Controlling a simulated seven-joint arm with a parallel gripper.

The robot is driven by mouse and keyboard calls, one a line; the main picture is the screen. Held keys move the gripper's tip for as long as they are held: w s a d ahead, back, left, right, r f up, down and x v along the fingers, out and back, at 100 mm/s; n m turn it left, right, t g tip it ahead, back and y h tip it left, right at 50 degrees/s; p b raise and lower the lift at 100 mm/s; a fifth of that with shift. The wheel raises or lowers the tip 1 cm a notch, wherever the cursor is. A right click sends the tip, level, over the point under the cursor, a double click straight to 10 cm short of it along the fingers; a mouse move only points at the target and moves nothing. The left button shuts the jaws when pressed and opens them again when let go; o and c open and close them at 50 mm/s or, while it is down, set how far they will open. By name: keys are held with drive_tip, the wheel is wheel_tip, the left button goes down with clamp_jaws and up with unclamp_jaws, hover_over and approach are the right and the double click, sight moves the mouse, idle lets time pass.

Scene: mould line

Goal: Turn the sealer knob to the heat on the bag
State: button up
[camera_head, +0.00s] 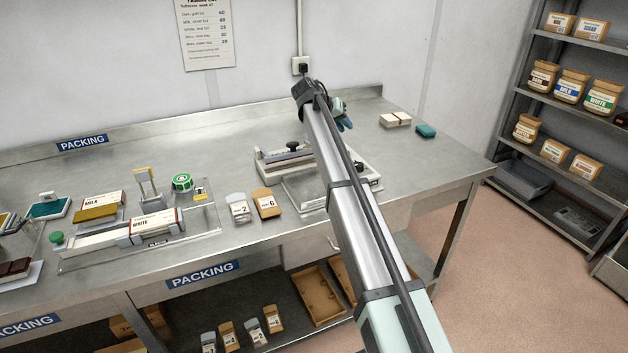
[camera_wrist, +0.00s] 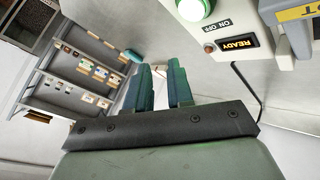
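The sealer (camera_head: 287,160) is a pale machine with a dark handle on the steel bench, partly hidden behind my arm. A bag marked 2 (camera_head: 239,210) and a bag marked 6 (camera_head: 267,205) stand left of the sealer. My gripper (camera_head: 343,115) is beyond the sealer; its teal fingers (camera_wrist: 161,70) are apart and empty, beside the housing.
A WHITE bar pack (camera_head: 152,228) lies in a fixture left of the bags. Small cartons (camera_head: 395,120) and a teal item (camera_head: 426,131) sit behind and right of my arm. A jar shelf (camera_head: 560,105) stands at right. The bench's back middle is clear.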

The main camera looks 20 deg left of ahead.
drive_tip(key=o, duration=0.7)
drive_tip(key=shift+m+g, duration=0.3)
drive_tip(key=shift+m, duration=0.6)
drive_tip(key=w+d+r, duration=0.1)
drive_tip(key=d+r, duration=0.1)
drive_tip(key=d, duration=0.2)
drive_tip(key=w+d+r, duration=0.2)
drive_tip(key=d, duration=0.1)
drive_tip(key=w+d+r, duration=0.1)
drive_tip(key=d+r, duration=0.1)
drive_tip(key=d, duration=0.2)
drive_tip(key=shift+w+d+r, duration=0.2)
drive_tip(key=shift+d+r, duration=0.1)
drive_tip(key=n+g+y, duration=0.5)
drive_tip(key=n+g, duration=0.2)
drive_tip(key=n, duration=1.2)
hover_over(358, 164)
drive_tip(key=f, duration=0.1)
drive_tip(key=shift+n, duration=0.3)
wheel_tip(358, 164, down, 14)
drive_tip(key=shift+r, duration=0.1)
drive_tip(key=c, duration=1)
